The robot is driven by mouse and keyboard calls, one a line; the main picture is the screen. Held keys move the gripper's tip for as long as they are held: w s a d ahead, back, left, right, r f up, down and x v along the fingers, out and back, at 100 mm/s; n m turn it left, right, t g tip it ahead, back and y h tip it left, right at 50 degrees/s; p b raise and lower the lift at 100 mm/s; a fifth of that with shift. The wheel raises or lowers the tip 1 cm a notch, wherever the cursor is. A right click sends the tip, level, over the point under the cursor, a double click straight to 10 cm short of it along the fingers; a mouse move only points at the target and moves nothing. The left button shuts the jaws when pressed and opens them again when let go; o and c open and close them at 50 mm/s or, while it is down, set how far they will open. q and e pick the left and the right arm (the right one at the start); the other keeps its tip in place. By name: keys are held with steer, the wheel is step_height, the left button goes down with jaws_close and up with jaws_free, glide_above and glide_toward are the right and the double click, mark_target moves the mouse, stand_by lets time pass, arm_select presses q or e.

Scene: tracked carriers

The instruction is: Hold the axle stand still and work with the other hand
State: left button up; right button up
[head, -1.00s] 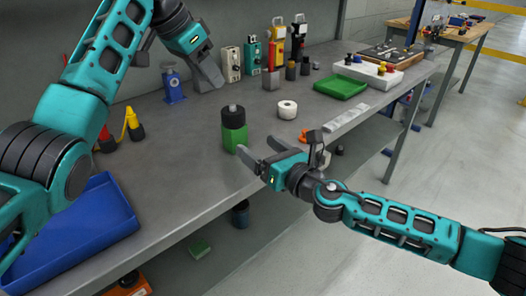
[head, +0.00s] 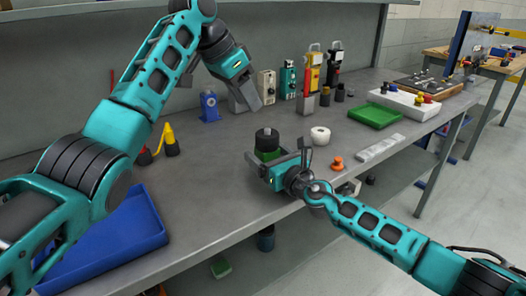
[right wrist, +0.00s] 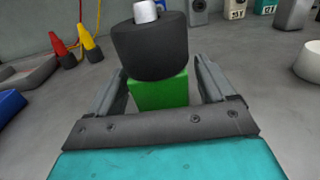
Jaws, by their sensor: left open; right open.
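A green block with a thick black cylinder (head: 267,139) and a light pin on top, apparently the axle stand, stands upright on the grey bench. In the right wrist view its green lower part (right wrist: 160,94) is between the fingers of my right gripper (right wrist: 160,78). Those fingers are open, one on each side, with the black cylinder above them. In the head view my right gripper (head: 278,156) reaches it from the bench's front edge and hides much of the green. My left gripper (head: 247,100) is open and empty, above the bench behind the stand.
A white roll (head: 320,135) and an orange knob (head: 337,163) are to the right of the stand. A green tray (head: 375,116) lies farther right. A blue bin (head: 115,240) is at the left. A small blue device (head: 209,106) and upright tools line the back.

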steer(key=shift+w+a+r, duration=0.3)
steer(key=shift+w+a, duration=0.15)
steer(key=shift+w, duration=0.1)
steer(key=shift+w+a+f, duration=0.15)
steer(key=shift+w+f, duration=0.15)
steer(key=shift+w, duration=0.05)
steer(key=shift+f, duration=0.1)
steer(key=shift+c, duration=0.3)
steer(key=c, duration=1.2)
